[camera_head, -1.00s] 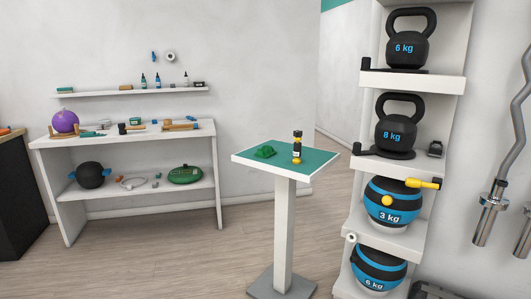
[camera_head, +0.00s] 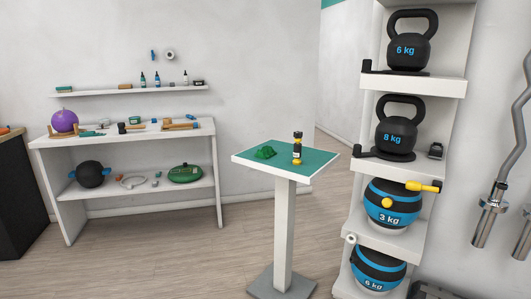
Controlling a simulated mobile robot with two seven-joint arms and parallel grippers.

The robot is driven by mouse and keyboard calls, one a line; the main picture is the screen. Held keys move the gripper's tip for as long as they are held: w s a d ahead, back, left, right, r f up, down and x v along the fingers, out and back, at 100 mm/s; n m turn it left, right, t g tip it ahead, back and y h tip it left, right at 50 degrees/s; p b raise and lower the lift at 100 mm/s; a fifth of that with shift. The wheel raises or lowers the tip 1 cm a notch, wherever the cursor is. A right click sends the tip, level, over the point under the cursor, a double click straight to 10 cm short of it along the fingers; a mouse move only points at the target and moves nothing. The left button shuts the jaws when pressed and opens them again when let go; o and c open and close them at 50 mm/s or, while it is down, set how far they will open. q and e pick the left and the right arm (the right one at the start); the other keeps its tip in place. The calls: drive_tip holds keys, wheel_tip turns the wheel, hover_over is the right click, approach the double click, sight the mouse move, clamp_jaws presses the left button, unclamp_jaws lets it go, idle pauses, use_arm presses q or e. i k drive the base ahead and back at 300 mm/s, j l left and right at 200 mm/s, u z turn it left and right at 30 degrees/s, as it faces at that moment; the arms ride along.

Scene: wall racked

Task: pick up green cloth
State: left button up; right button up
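The green cloth (camera_head: 265,152) lies crumpled on the green top of a small white pedestal table (camera_head: 283,224) in the middle of the view. A small black and yellow bottle (camera_head: 297,148) stands upright on the same top, just to the right of the cloth and apart from it. Neither of my grippers is in view.
A white rack (camera_head: 413,84) with kettlebells and weighted balls stands right of the pedestal. A white two-level bench (camera_head: 122,136) with many small items stands at the left, below a wall shelf (camera_head: 131,92). The wooden floor (camera_head: 170,268) in front is clear.

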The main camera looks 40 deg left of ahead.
sight(267, 152)
drive_tip(key=i+j, duration=0.25)
drive_tip(key=j, duration=0.15)
drive_tip(key=i+j, duration=0.55)
drive_tip(key=j, duration=0.3)
